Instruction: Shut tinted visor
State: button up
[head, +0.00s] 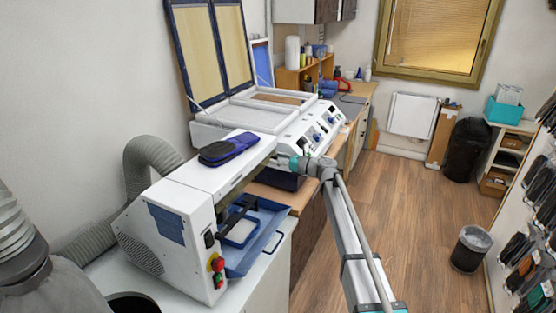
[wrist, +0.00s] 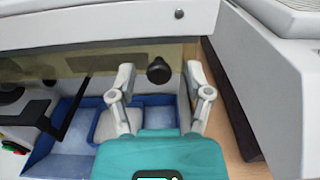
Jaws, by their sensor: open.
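The tinted visor (wrist: 95,75) is a see-through brownish panel under the white top edge of the machine in the wrist view. A round black knob (wrist: 158,70) sticks out near its right end. My gripper (wrist: 159,76) is open, with one finger on each side of the knob; I cannot tell whether either finger touches it. In the head view my gripper (head: 284,162) is at the far right end of the white machine (head: 185,215). There the visor is hard to make out, and the knob is hidden. The machine's front opening shows below the top edge.
A blue tray (head: 262,243) juts from the machine's front, below my gripper; its compartments show in the wrist view. A white press (head: 265,110) with raised framed lids stands behind.

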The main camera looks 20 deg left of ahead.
grip_shut()
jog(key=shift+f+b, duration=0.15)
jog(key=shift+b, duration=0.25)
jog(key=shift+a+y, duration=0.1)
jog(key=shift+y, duration=0.2)
grip_release()
jog(key=shift+r+p, duration=0.3)
jog(key=shift+p, duration=0.05)
dwell(0.3)
